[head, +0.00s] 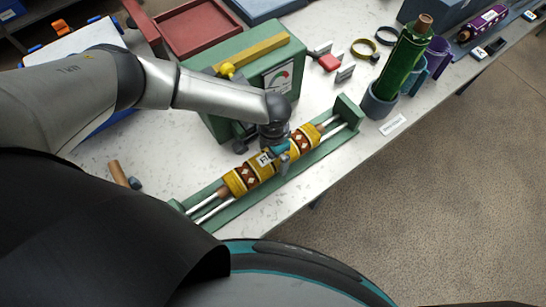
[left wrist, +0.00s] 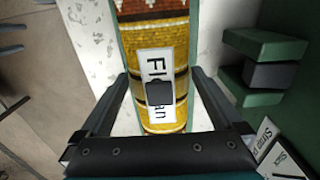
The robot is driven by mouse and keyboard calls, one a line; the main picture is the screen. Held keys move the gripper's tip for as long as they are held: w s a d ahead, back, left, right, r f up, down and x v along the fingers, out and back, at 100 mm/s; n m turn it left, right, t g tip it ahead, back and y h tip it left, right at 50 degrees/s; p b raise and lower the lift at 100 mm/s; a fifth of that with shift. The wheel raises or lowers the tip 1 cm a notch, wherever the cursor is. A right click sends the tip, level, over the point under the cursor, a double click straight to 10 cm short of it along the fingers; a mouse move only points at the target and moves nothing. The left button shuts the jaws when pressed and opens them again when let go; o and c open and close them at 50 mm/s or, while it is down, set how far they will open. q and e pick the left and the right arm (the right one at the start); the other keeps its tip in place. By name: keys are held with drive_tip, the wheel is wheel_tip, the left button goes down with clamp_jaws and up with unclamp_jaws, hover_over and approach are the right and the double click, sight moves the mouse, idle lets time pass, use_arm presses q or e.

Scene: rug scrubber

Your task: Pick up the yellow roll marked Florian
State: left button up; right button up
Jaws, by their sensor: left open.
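The yellow roll (head: 240,181), patterned with brown and white diamond bands, lies in a long green cradle (head: 342,140) at the table's front edge. Its white label (left wrist: 154,62) reads "Fl" and "an" in the left wrist view, with a dark square over the middle letters. My left gripper (head: 279,146) is over the middle of the roll, coming from behind it. In the left wrist view the gripper (left wrist: 160,74) is open, with one finger on each side of the roll and bare gaps between. Whether the fingertips reach below its top cannot be told. My right gripper is not in view.
A green machine (head: 228,119) with a dial and yellow bar stands just behind the cradle. A green roll (head: 402,62) stands upright in a grey holder to the right. A wooden stick (head: 118,173) lies left. The table's front right is clear.

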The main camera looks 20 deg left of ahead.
use_arm(q)
drive_tip(key=shift+f, duration=0.65)
clamp_jaws()
idle(0.4)
